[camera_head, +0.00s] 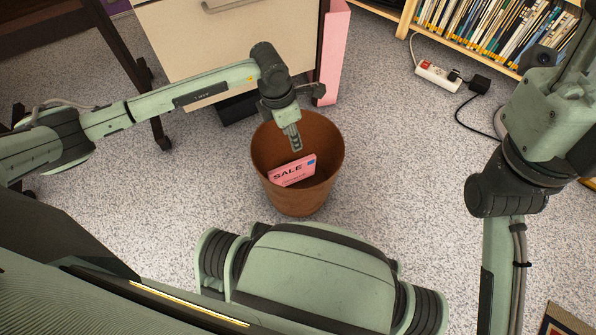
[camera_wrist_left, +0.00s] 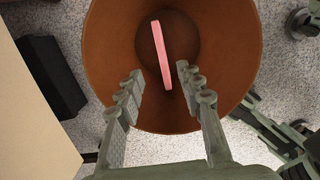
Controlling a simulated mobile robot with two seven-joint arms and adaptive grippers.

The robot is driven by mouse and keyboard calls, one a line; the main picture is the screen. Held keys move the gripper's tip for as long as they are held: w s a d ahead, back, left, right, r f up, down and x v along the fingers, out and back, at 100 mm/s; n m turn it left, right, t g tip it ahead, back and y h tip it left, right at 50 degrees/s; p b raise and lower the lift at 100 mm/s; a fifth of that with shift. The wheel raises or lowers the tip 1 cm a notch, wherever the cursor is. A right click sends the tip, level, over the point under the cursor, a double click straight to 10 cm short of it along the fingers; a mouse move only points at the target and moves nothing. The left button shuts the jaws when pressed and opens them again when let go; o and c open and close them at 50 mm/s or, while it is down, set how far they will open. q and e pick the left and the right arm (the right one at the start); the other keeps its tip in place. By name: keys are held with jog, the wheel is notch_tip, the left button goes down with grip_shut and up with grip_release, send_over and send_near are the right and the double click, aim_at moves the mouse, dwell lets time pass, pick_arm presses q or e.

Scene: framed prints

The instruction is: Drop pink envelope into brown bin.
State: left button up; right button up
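The brown bin (camera_head: 300,205) stands upright on the carpet in the middle of the head view. It also fills much of the left wrist view (camera_wrist_left: 108,40). The pink envelope (camera_head: 292,171), marked "SALE", is tilted within the bin's opening. It shows nearly edge-on in the left wrist view (camera_wrist_left: 162,55). My left gripper (camera_head: 296,147) is over the bin's mouth, fingers pointing down. Its fingers are spread apart in the left wrist view (camera_wrist_left: 160,70), with the envelope beyond them and no grip on it. I cannot tell whether the envelope touches the bottom. My right gripper is out of view.
A beige drawer cabinet (camera_head: 225,40) stands behind the bin, with a pink panel (camera_head: 332,55) at its right. A bookshelf (camera_head: 490,30) and a power strip (camera_head: 438,74) are at the back right. Open carpet (camera_head: 400,170) lies right of the bin.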

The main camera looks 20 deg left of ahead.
pick_arm(q)
notch_tip(320, 180, up, 12)
jog(key=s+a, duration=0.1)
jog(key=shift+a, duration=0.15)
dwell(0.5)
